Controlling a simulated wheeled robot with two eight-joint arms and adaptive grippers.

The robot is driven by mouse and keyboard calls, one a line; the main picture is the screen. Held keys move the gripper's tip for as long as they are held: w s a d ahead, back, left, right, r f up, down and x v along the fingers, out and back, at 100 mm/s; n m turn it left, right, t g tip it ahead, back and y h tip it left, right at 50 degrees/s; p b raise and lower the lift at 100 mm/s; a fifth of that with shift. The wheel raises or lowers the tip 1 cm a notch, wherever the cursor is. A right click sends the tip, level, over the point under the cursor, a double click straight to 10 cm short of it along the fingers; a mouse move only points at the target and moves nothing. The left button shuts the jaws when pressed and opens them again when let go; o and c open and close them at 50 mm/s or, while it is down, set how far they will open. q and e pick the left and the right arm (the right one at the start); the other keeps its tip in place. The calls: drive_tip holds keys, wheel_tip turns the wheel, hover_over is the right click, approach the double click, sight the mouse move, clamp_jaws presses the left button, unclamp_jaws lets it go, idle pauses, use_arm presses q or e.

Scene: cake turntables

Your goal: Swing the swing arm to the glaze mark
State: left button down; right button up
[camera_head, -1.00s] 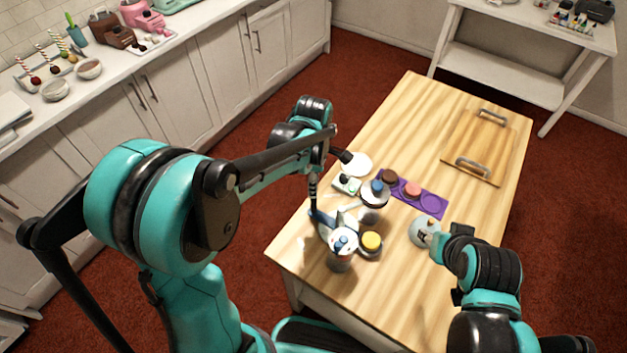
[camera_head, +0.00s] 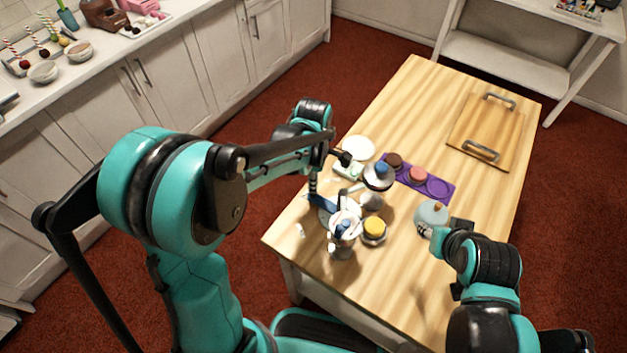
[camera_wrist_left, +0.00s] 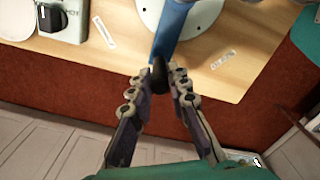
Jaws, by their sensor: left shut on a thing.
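The swing arm (camera_wrist_left: 175,32) is a blue bar with a black knob (camera_wrist_left: 159,72) at its near end, in the left wrist view. My left gripper (camera_wrist_left: 157,90) is shut on this knob. In the head view my left gripper (camera_head: 313,188) reaches down beside the blue swing arm (camera_head: 327,203) on the table's left side. Two white labels lie on the wood, one left of the bar (camera_wrist_left: 103,33) and one right of it (camera_wrist_left: 223,60); their lettering is too small to read surely. My right gripper (camera_head: 427,233) is at a pale round covered dish (camera_head: 430,214); its fingers are unclear.
A purple mat (camera_head: 452,200) bears round cakes. A wooden board (camera_head: 485,130) with two handles lies at the back. The table's right front is clear.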

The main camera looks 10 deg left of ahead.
use_arm(q)
drive_tip(key=shift+s+a, duration=0.15)
drive_tip(key=shift+s, duration=0.6)
drive_tip(key=shift+s+a, duration=0.1)
drive_tip(key=shift+s, duration=0.6)
